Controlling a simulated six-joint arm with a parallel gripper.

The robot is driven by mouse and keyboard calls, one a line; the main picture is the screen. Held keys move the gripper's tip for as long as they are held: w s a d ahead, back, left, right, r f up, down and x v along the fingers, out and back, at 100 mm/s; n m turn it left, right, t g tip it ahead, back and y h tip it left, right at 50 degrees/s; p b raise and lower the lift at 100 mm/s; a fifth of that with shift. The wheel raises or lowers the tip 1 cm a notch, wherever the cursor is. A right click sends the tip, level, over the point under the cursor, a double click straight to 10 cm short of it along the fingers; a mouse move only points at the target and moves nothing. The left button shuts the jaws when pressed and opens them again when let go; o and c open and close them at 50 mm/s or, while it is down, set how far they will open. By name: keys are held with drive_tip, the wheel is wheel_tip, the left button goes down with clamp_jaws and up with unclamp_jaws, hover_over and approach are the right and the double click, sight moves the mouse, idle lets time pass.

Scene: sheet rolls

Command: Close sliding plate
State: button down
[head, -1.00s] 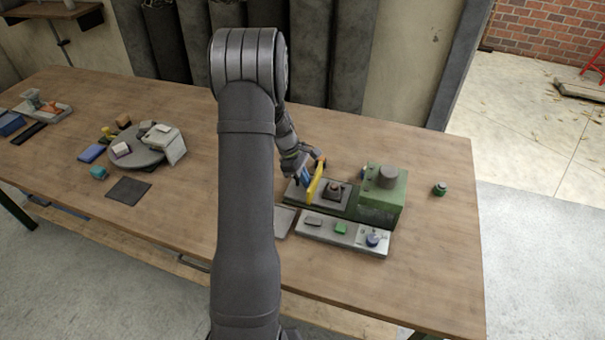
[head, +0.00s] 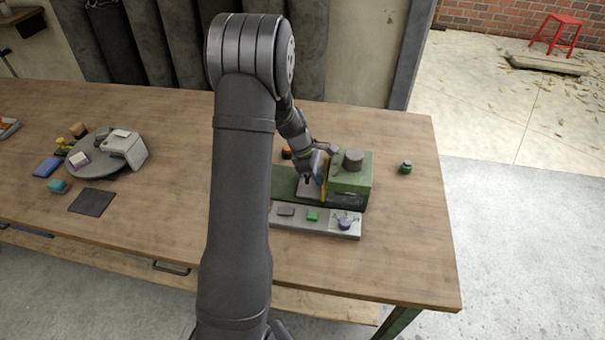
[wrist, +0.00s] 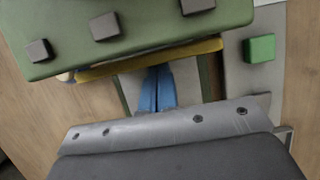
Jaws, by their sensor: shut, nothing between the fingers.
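A yellow bar (head: 324,187), which looks like the sliding plate's edge, stands against the left side of a green machine block (head: 350,182). In the wrist view the yellow bar (wrist: 150,59) runs along the green body (wrist: 130,30). My gripper (head: 319,172) is shut and empty, just left of the bar. In the wrist view its blue fingertips (wrist: 159,70) are together and reach the bar's near side; I cannot tell whether they touch it. A grey flat surface (wrist: 187,83) lies below the fingers. My wrist hides part of the machine's base.
A grey panel (head: 298,221) with a green button (head: 312,215) lies in front of the machine. A small green object (head: 405,167) stands to its right. A round grey turntable (head: 95,172) is at the left.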

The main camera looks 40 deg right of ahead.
drive_tip(key=shift+s+d, duration=0.25)
drive_tip(key=shift+r, duration=0.1)
drive_tip(key=shift+w+r, duration=0.15)
drive_tip(key=shift+r, duration=0.2)
drive_tip(key=v, duration=0.9)
drive_tip(key=shift+w+a, duration=0.2)
drive_tip(key=shift+a, duration=0.15)
drive_tip(key=x, duration=0.9)
drive_tip(key=shift+s+d+f, duration=0.15)
drive_tip(key=shift+s+f, duration=0.05)
